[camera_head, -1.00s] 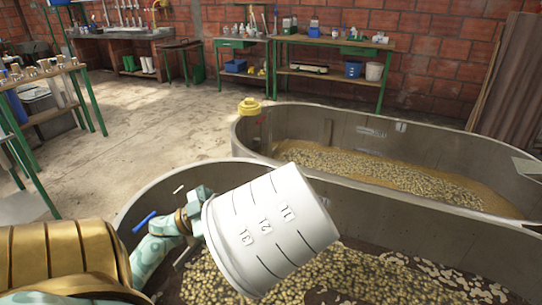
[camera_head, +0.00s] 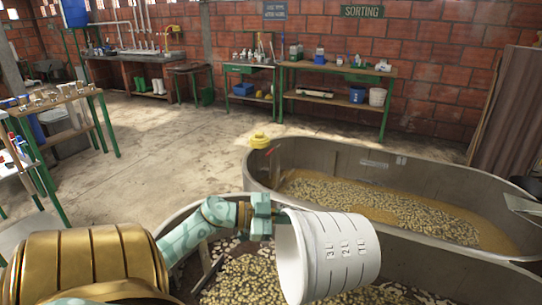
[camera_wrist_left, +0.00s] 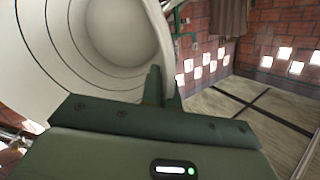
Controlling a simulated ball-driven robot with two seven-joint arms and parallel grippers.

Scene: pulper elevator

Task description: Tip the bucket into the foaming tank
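The left wrist view shows the bucket's pale ribbed inside (camera_wrist_left: 110,40), with no contents visible, and the gripper fingers (camera_wrist_left: 163,88) at the rim. The near tank holds pale beans on a dark surface. The far tank (camera_head: 420,180) holds beans in yellowish-brown liquid. I cannot make out clear foam in either. My right gripper is out of view.
A bottle-laden table (camera_head: 60,98) stands at the left, and a workbench (camera_head: 335,70) at the back wall. The concrete floor (camera_head: 165,130) between them is clear.

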